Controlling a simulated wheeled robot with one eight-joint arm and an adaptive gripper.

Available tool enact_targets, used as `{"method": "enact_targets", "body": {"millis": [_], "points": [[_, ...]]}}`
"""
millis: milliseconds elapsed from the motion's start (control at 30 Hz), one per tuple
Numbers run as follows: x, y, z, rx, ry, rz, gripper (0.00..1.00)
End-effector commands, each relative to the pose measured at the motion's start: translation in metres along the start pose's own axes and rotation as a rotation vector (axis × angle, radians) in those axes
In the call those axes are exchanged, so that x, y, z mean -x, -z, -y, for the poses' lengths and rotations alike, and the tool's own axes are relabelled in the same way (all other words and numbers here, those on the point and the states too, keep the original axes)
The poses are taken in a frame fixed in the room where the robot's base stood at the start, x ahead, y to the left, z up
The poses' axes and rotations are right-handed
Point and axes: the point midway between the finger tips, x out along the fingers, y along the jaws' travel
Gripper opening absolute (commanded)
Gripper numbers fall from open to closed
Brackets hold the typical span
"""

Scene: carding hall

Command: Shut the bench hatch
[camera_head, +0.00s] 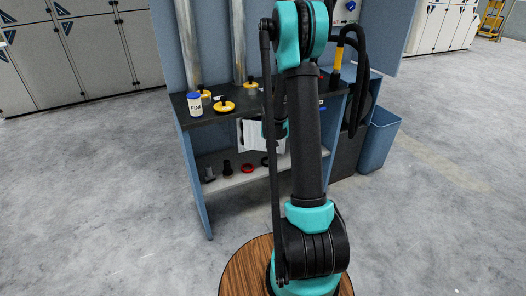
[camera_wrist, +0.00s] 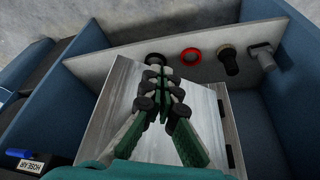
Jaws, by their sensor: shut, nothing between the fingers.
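The bench hatch appears to be the pale grey, wood-grained panel (camera_wrist: 112,112) in the wrist view, with dark hinge-like fittings along its right edge. In the head view the pale panel (camera_head: 252,137) shows just below the dark bench top, partly behind my arm. How far it stands open I cannot tell. My gripper (camera_wrist: 164,62) is shut and empty, its fingertips together over the panel near its shelf-side edge. Whether they touch it I cannot tell. In the head view my arm hides most of the gripper.
The dark bench top (camera_head: 216,118) carries a jar (camera_head: 195,104) and yellow-flanged parts (camera_head: 225,107). The lower shelf (camera_wrist: 210,58) holds a red ring (camera_wrist: 191,54) and dark fittings (camera_wrist: 228,62). A blue bin (camera_head: 378,140) stands to the right. Floor at left is clear.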

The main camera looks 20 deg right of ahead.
Motion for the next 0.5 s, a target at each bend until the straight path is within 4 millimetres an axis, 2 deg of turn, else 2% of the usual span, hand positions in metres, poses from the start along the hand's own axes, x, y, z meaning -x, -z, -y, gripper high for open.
{"method": "enact_targets", "body": {"millis": [200,500], "points": [[-0.012,0.030,-0.019,0.185,0.076,0.000,0.00],[-0.028,0.069,-0.030,0.426,0.172,0.001,0.00]]}}
